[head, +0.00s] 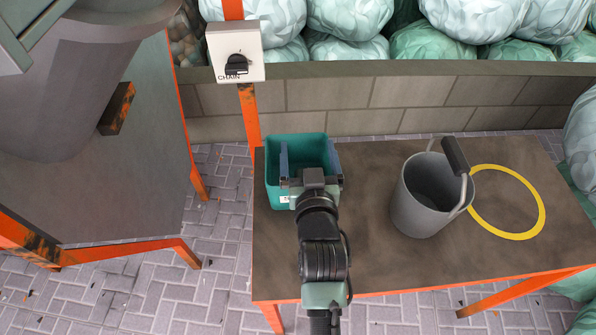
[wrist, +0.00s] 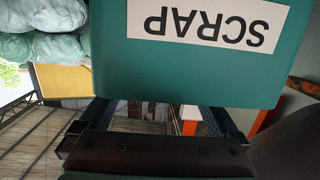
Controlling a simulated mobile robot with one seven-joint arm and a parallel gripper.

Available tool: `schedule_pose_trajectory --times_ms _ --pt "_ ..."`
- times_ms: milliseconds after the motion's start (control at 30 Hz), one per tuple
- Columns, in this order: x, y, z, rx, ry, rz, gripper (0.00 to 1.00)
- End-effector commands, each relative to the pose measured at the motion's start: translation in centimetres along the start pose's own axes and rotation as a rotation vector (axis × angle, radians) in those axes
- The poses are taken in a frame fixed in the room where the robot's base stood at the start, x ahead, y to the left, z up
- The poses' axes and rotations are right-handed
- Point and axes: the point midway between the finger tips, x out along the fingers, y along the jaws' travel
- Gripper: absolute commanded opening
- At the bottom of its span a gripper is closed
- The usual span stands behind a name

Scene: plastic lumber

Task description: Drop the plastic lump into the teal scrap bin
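The teal scrap bin (head: 273,186) stands at the left end of the brown table in the head view. Its wall with an upside-down SCRAP label fills the upper wrist view (wrist: 190,78). My gripper (head: 310,163) is at the bin, its fingers spread wide over the bin's opening in the head view. In the wrist view my gripper's fingers (wrist: 155,112) are apart, with nothing seen between them. I see no plastic lump in either view. Part of the bin's inside is hidden by my gripper.
A grey bucket (head: 415,192) with a raised handle stands mid-table (head: 370,260). A yellow ring (head: 534,187) lies right of it. A switch box (head: 235,52) on an orange post rises behind the bin. A low block wall (head: 340,95) backs the table.

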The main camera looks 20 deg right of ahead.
Motion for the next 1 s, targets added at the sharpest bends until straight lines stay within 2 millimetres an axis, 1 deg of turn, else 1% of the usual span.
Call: schedule_pose_trajectory --times_ms 167,267,367,600,700,833,1000 --pt "0.0 0.0 0.0 0.0 -0.001 0.0 0.97" --pt "-0.1 0.0 -0.4 0.0 0.0 0.0 0.97" --pt "-0.2 0.0 -1.6 0.0 0.003 0.0 0.97" --pt "-0.9 0.0 -6.4 0.0 0.004 0.0 0.97" --pt "-1.2 0.0 -8.0 0.0 0.004 0.0 0.97" --pt "-1.4 0.0 -9.4 0.0 0.002 0.0 0.97" --pt "-1.5 0.0 -9.9 0.0 0.0 0.0 0.97"
